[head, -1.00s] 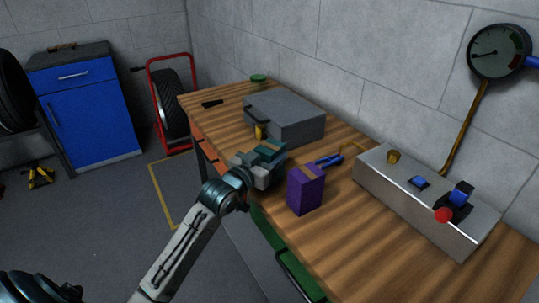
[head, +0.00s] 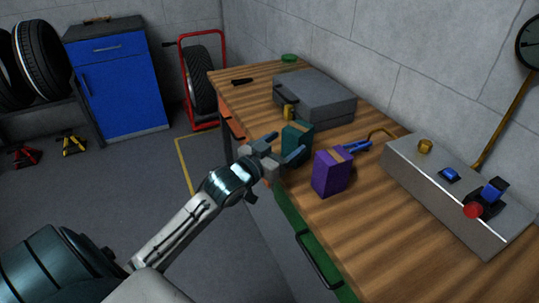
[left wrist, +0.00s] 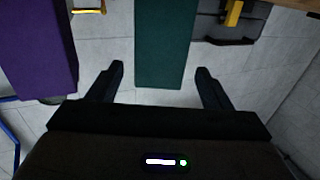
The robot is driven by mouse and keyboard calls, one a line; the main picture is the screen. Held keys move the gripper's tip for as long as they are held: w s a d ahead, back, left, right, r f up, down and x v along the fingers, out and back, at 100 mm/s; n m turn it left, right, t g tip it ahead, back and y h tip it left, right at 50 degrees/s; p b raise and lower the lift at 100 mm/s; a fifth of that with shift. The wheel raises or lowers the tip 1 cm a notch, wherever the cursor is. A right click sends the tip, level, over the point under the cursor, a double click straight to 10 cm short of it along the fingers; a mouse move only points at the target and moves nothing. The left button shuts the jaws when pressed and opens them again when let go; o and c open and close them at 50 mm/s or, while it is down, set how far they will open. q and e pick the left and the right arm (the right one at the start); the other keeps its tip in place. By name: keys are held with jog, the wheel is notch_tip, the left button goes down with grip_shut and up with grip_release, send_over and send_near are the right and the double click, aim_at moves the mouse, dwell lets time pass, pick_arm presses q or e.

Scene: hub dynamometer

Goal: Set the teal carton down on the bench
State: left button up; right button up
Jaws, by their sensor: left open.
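The teal carton (head: 297,142) stands upright on the wooden bench (head: 352,230), near its front edge, between the grey case and the purple carton. My left gripper (head: 283,150) is open and empty, just in front of the carton on the aisle side. In the left wrist view the teal carton (left wrist: 166,45) appears beyond and between the spread fingertips (left wrist: 160,72), with a gap on each side. My right gripper is not in view.
A purple carton (head: 331,174) stands close to the right of the teal one. A grey case (head: 315,98) lies behind it. Blue-handled pliers (head: 355,147) and a grey control box (head: 455,190) are farther right. Bare bench top lies at the front right.

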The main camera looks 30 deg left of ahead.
pick_arm(q)
jog(key=s, duration=0.6)
jog(key=shift+a, duration=0.4)
